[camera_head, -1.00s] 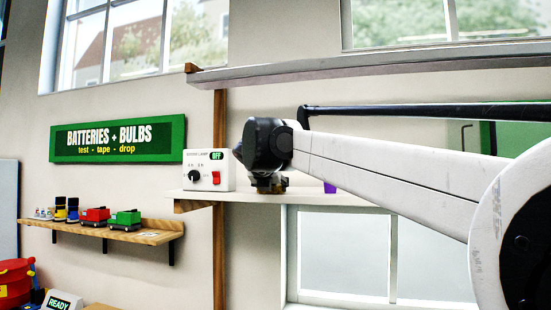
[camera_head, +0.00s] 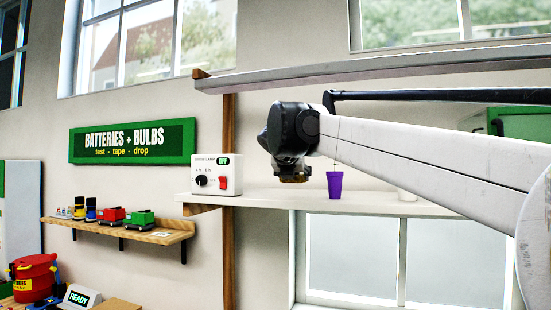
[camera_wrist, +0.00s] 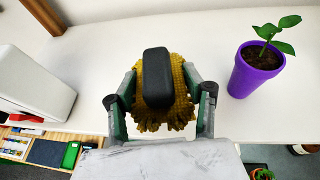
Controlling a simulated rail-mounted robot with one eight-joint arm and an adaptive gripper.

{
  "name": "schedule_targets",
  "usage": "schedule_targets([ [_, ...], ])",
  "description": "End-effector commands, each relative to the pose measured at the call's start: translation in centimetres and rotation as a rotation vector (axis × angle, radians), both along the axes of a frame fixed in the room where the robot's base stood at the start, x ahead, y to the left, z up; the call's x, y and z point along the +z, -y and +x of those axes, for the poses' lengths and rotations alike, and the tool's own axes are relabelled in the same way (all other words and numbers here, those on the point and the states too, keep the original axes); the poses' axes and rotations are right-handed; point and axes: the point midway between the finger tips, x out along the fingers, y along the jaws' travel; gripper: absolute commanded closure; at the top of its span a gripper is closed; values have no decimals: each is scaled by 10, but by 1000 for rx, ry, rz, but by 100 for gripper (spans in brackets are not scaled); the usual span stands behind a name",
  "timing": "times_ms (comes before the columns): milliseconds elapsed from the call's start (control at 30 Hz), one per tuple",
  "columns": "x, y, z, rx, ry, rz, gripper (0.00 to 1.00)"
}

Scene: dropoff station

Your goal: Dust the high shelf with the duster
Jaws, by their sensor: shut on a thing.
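The duster has a mustard-yellow fringed head (camera_wrist: 185,112) and a black grip (camera_wrist: 157,78). My gripper (camera_wrist: 161,82) is shut on it, one finger at each side. In the head view my gripper (camera_head: 290,160) hangs over the white shelf (camera_head: 262,201), with the yellow duster head (camera_head: 294,179) low beneath it. I cannot tell whether the head touches the shelf top. In the wrist view the white shelf surface (camera_wrist: 225,45) spreads around the duster. A purple pot with a plant (camera_wrist: 256,72) stands to its right and also shows in the head view (camera_head: 335,185).
A white lamp box (camera_head: 212,177) stands on the shelf's left end, and shows in the wrist view (camera_wrist: 30,82). An upper board (camera_head: 370,72) runs above my arm. A wooden shelf (camera_head: 150,233) holds small toys.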

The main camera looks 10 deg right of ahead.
Motion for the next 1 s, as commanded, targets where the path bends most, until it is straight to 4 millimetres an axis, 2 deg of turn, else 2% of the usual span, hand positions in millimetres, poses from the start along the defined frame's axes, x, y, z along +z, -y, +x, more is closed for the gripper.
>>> schedule_targets([
  [200,23,0,0,0,0,0,84],
  [400,35,0,0,0,0,0,84],
  [1000,35,0,0,0,0,0,84],
])
